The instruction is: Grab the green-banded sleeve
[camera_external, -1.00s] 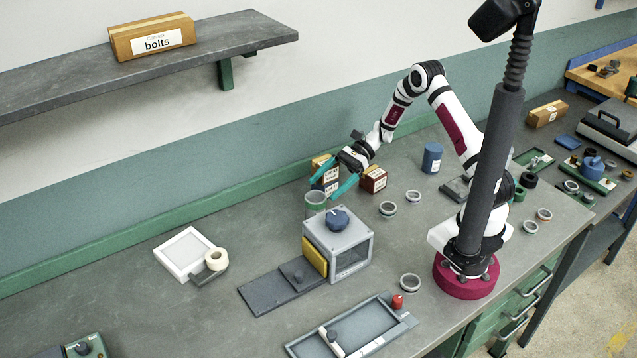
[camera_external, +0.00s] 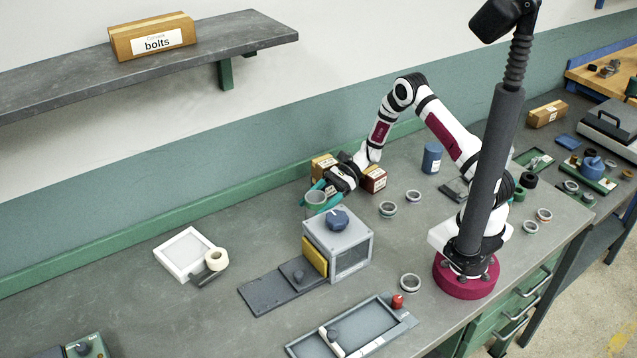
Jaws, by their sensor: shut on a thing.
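The green-banded sleeve (camera_external: 315,200) is a short, upright grey-green cylinder behind the grey box-shaped machine. My gripper (camera_external: 317,195) is low beside it, with its teal fingers on either side of the sleeve's upper part. The gripper is shut on the sleeve. The sleeve's lower part is partly hidden by the machine, and whether its base touches the bench cannot be told.
The grey machine (camera_external: 352,259) with a blue knob (camera_external: 337,219) stands close in front. Small boxes (camera_external: 374,180) stand just behind the gripper. Several loose rings (camera_external: 388,209) lie to the right. The bench at left holds a white frame (camera_external: 190,250) and has free room.

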